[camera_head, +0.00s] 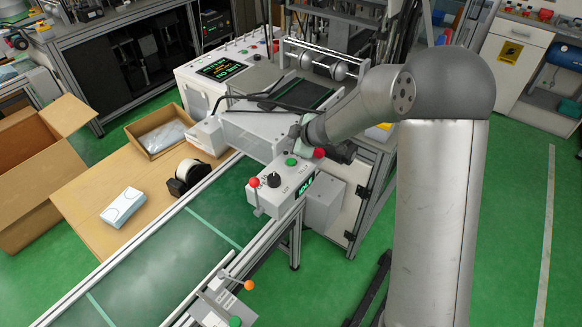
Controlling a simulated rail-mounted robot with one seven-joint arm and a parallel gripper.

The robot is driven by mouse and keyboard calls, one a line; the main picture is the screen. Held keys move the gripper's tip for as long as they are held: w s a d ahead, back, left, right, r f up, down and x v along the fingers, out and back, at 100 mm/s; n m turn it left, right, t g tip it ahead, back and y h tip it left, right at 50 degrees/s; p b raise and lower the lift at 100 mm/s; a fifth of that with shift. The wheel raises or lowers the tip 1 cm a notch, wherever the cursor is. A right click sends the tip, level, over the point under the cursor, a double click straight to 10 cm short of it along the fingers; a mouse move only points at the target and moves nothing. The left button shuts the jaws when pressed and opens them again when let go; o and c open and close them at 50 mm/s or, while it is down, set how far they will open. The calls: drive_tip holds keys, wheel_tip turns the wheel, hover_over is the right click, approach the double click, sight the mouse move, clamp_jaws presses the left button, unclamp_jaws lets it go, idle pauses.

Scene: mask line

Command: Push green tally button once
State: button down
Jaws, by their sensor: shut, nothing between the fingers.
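A white control box (282,187) stands beside the conveyor, with a small display (304,187) showing green digits on its side. On its top are a green button (291,161), a black knob (273,180) and a red mushroom button (319,153); a red-balled lever (254,183) is at its left end. My gripper (298,147) is shut and empty, just behind and above the green button. A gap or contact between them cannot be told. Another green knob (236,321) shows at the bottom edge on a separate fixture.
The green conveyor (170,256) runs along the left of the box. An orange-tipped lever (248,285) is at the front. Machinery stands behind my gripper.

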sight(294, 163)
drive_tip(key=shift+f+b, duration=1.9)
drive_tip(key=shift+f, duration=0.7)
drive_tip(key=shift+f, duration=0.15)
drive_tip(key=shift+f, duration=0.3)
drive_tip(key=shift+f+b, duration=0.45)
drive_tip(key=shift+b, duration=0.05)
idle(0.5)
drive_tip(key=shift+r, duration=0.15)
drive_tip(key=shift+r+p, duration=0.75)
drive_tip(key=shift+p, duration=0.25)
wheel_tip(294, 163, up, 5)
drive_tip(key=p, duration=0.5)
drive_tip(key=shift+r+p, duration=0.1)
drive_tip(key=shift+p, duration=0.2)
